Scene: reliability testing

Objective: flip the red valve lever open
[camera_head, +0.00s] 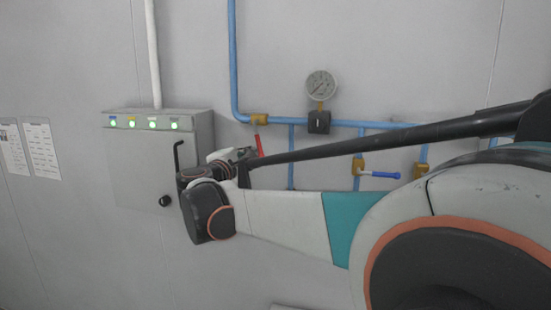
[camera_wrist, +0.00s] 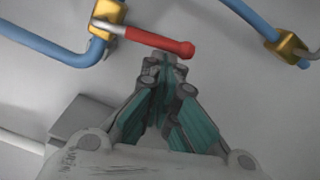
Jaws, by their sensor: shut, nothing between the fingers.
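The red valve lever (camera_head: 259,146) hangs down from a brass valve (camera_head: 259,119) on the blue pipe in the head view, tilted slightly. In the wrist view the red lever (camera_wrist: 162,42) runs from the brass valve (camera_wrist: 108,14) rightward to a rounded end. My gripper (camera_wrist: 165,60) is shut and empty, with its fingertips close beside the lever near its outer end. I cannot tell whether they touch it. In the head view my gripper (camera_head: 240,155) is beside the lever, partly hidden by my arm.
A grey control box (camera_head: 150,165) with green lights and a black handle stands left of my gripper. A gauge (camera_head: 321,86) is above the pipe. A blue-handled valve (camera_head: 380,174) is to the right. Blue pipes (camera_head: 233,60) run along the wall.

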